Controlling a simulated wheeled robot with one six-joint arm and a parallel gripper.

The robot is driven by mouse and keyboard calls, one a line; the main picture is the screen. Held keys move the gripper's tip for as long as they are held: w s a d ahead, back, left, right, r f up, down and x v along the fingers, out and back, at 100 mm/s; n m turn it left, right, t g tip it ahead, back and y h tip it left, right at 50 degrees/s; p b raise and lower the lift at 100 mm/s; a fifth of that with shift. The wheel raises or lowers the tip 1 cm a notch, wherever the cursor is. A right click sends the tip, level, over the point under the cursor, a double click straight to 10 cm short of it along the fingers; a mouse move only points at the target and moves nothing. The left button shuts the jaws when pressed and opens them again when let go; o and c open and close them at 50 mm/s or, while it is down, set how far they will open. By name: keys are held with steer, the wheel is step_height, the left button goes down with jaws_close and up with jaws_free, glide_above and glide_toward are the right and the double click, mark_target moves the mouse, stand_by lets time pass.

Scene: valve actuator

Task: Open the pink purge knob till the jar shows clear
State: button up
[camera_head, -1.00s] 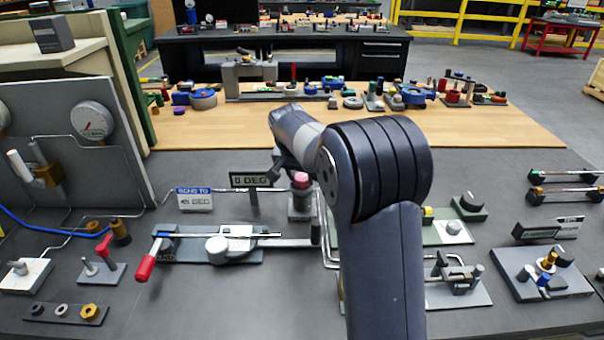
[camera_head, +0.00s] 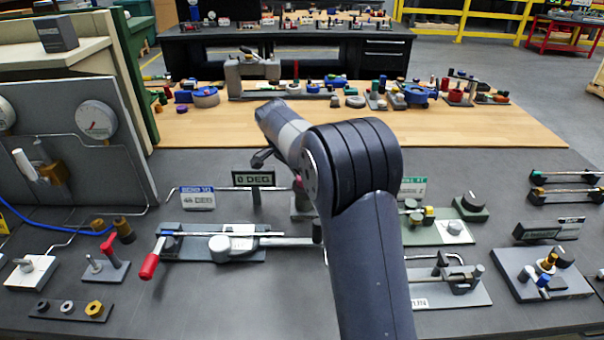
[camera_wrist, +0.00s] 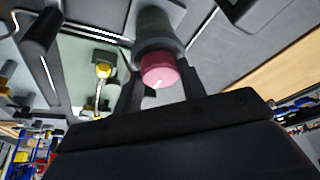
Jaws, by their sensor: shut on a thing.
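The pink knob (camera_wrist: 160,70) with a white mark on its face shows in the wrist view, on the end of a grey cylindrical body (camera_wrist: 153,25). My gripper (camera_wrist: 161,86) has one dark finger on each side of the knob and is shut on it. In the head view only a sliver of the pink knob (camera_head: 299,183) shows on its grey base (camera_head: 300,206), beside my arm. My arm hides the fingers there. I cannot make out a jar clearly in either view.
A "0 DEG" sign (camera_head: 254,179) and a white-blue card (camera_head: 197,198) stand left of the knob. A red-handled lever fixture (camera_head: 210,243) lies in front. A gauge panel (camera_head: 60,140) stands at left. Green-based fixtures (camera_head: 440,227) are to the right of my arm.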

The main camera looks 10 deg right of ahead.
steer(key=o, duration=1)
steer(key=v, duration=1)
steer(key=shift+a+r, duration=0.1)
steer(key=shift+r, duration=0.3)
steer(key=x, duration=1)
steer(key=shift+f, duration=0.5)
steer(key=shift+n, duration=0.3)
